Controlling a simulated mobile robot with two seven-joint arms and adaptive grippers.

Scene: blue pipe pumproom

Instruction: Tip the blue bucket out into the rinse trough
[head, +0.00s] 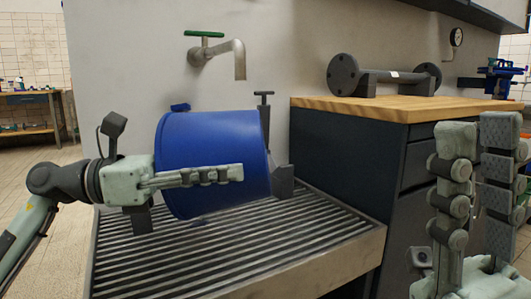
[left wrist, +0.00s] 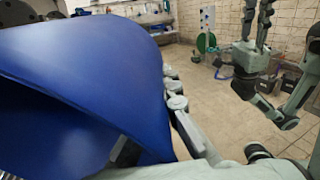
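The blue bucket (head: 215,140) is tipped well over on its side above the rinse trough (head: 340,262), which has a slatted grate. My left gripper (head: 236,173) is shut on the bucket. One finger lies along its near side; the other is hidden. In the left wrist view the bucket (left wrist: 85,60) fills the left side, with its curved rim and part of its inside showing. No contents can be made out. My right gripper (head: 478,137) is open and empty at the right, its fingers pointing up; it also shows in the left wrist view (left wrist: 257,15).
A tap (head: 235,55) with a green handle is on the wall above the trough. A dark cabinet (head: 345,150) with a wooden top stands to the right, bearing a flanged pipe (head: 385,77). A dark upright fitting (head: 264,115) stands just behind the bucket.

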